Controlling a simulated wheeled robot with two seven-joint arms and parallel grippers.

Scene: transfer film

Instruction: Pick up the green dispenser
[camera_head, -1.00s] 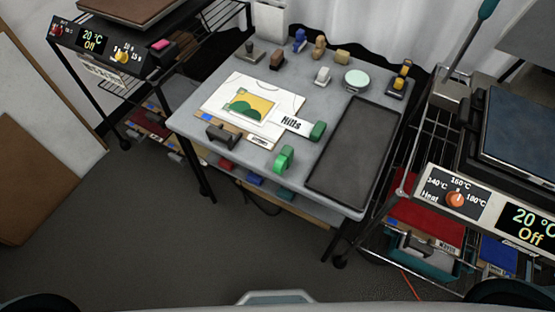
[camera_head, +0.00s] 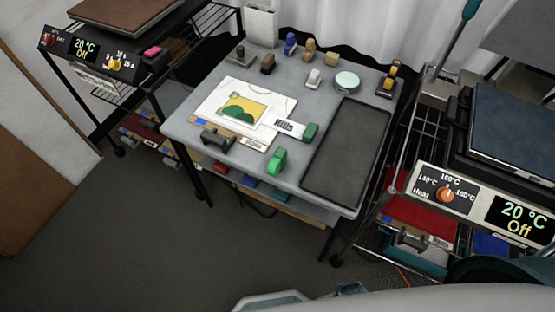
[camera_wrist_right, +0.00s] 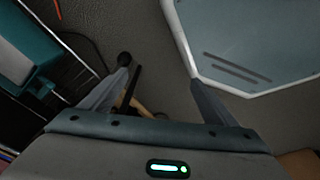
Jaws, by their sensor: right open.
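The green dispenser (camera_head: 277,161) stands upright near the front edge of the grey table (camera_head: 340,205) in the head view. A second green piece (camera_head: 311,132) sits at the right end of the strip marked "Hills" (camera_head: 285,125), just behind it. My right gripper (camera_wrist_right: 160,84) shows in the right wrist view with its fingers spread and nothing between them. It is over the floor area, away from the dispenser. The dispenser does not show in the wrist view. My left gripper is not in view.
A dark tray (camera_head: 346,150) lies right of the dispenser. A dark-handled piece (camera_head: 216,138) stands to its left beside the white shirt sheet (camera_head: 217,97). Several small stamps and a round pale-green-topped tin (camera_head: 346,81) line the back. Heated presses flank the table.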

